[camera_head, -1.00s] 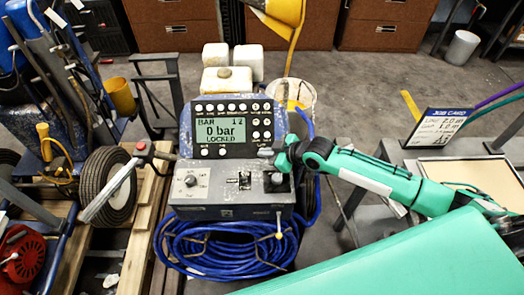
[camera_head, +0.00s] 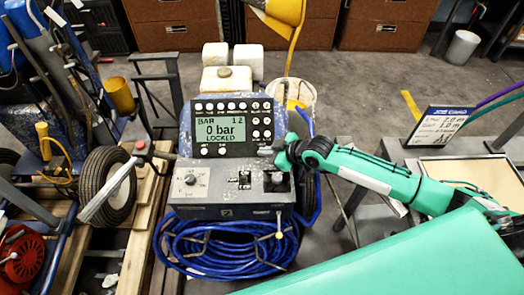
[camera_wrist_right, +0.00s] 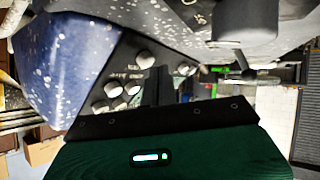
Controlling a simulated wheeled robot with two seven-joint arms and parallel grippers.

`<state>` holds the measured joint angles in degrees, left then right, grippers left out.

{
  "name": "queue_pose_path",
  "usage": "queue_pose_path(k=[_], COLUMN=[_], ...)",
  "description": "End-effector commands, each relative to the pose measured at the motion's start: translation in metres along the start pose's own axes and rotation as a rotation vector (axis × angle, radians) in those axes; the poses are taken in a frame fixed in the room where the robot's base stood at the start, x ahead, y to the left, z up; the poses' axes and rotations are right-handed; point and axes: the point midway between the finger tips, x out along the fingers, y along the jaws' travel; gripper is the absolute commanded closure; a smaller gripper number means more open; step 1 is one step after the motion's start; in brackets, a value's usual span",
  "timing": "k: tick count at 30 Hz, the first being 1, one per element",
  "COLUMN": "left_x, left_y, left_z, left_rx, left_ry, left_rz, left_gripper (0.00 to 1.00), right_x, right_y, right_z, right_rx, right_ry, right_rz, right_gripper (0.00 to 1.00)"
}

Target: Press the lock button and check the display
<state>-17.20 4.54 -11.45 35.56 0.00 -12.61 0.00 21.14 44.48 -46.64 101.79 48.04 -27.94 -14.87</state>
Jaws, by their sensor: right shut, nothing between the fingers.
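The display (camera_head: 223,131) on the striper's control panel shows "BAR", "1 2", "0 bar" and "LOCKED" in dark text on pale green. Rows of round light buttons (camera_head: 229,106) line its top, with more at its right and below it. My right gripper (camera_head: 272,153) is shut and empty at the panel's lower right corner, by the right-hand buttons. The right wrist view shows its dark fingers (camera_wrist_right: 158,88) close to several round buttons (camera_wrist_right: 143,60). I cannot tell whether the fingertips touch a button, nor read which one is the lock button. My left gripper is out of view.
Below the panel is a grey box with a knob (camera_head: 190,180) and switches. A coiled blue hose (camera_head: 225,245) hangs beneath it. A job card (camera_head: 440,127) stands at the right. A wheel (camera_head: 107,187) and a red-gripped handle (camera_head: 140,147) are at the left.

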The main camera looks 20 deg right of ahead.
Motion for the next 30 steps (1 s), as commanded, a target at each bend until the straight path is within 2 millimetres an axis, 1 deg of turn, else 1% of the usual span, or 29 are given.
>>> queue_pose_path(k=[6,9,30], left_x=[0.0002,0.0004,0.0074], left_y=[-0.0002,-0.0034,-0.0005], left_z=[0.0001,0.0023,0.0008], left_rx=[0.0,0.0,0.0], left_ry=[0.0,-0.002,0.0], left_rz=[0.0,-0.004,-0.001], left_gripper=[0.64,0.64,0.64], right_x=[0.0003,0.0003,0.0059], right_y=[0.0006,0.0006,0.0044], right_z=[0.0002,0.0002,0.0045], right_rx=[0.0,0.0,0.0], right_ry=[0.0,0.0,0.0], right_rz=[0.0,0.0,0.001], right_gripper=[1.0,1.0,1.0])
